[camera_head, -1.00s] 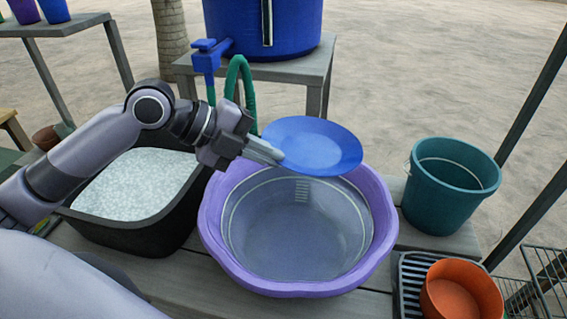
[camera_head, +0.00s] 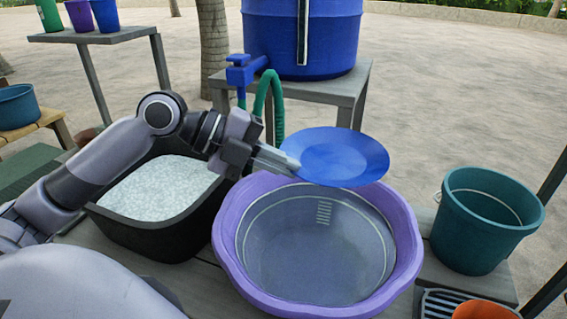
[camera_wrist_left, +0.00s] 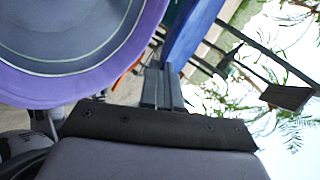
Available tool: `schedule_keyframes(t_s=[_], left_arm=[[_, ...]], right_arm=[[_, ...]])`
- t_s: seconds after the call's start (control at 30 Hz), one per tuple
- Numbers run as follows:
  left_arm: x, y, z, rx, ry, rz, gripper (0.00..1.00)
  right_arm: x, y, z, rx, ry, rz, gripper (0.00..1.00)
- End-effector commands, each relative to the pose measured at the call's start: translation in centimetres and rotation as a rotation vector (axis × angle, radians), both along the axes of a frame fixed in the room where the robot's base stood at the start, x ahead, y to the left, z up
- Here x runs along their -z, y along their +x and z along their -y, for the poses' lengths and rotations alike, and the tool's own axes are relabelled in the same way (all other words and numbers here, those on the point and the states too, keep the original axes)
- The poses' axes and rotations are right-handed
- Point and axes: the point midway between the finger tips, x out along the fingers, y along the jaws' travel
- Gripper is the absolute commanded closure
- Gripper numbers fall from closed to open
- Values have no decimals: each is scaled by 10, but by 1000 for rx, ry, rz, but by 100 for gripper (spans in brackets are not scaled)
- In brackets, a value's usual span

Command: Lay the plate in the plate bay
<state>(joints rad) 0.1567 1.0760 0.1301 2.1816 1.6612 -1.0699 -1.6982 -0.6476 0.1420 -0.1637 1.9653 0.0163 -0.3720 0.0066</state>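The blue plate (camera_head: 345,157) is held out in the air over the far rim of the purple basin (camera_head: 404,235). My left gripper (camera_head: 292,163) is shut on the plate's left edge in the head view. In the left wrist view the two fingers (camera_wrist_left: 161,87) are close together, with the blue plate (camera_wrist_left: 190,30) beyond their tips. The plate is roughly level, its upper face showing. My right gripper is not in view. I cannot make out the plate bay; only part of a dark slatted rack (camera_head: 434,304) shows at the bottom right.
A black tub of suds (camera_head: 150,238) stands left of the basin. A teal bucket (camera_head: 480,225) stands to its right, and an orange pot (camera_head: 486,310) is cut off at the bottom. Behind are a green hose (camera_head: 277,95) and a blue barrel (camera_head: 335,45) on a stand.

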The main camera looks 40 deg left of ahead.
Motion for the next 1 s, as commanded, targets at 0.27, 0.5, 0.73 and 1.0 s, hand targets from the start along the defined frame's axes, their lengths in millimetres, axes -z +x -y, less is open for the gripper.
schedule_keyframes(t_s=[0.27, 0.5, 0.73, 1.0], left_arm=[[-1, 0, 0, -1, 0, 2, 100], [10, 3, 3, -24, -5, 0, 100], [37, 11, 12, -101, -8, -1, 100], [65, 18, 24, -215, -7, -1, 100]], right_arm=[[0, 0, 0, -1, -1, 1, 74], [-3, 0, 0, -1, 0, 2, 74], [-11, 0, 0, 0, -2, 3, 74], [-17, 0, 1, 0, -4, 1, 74]])
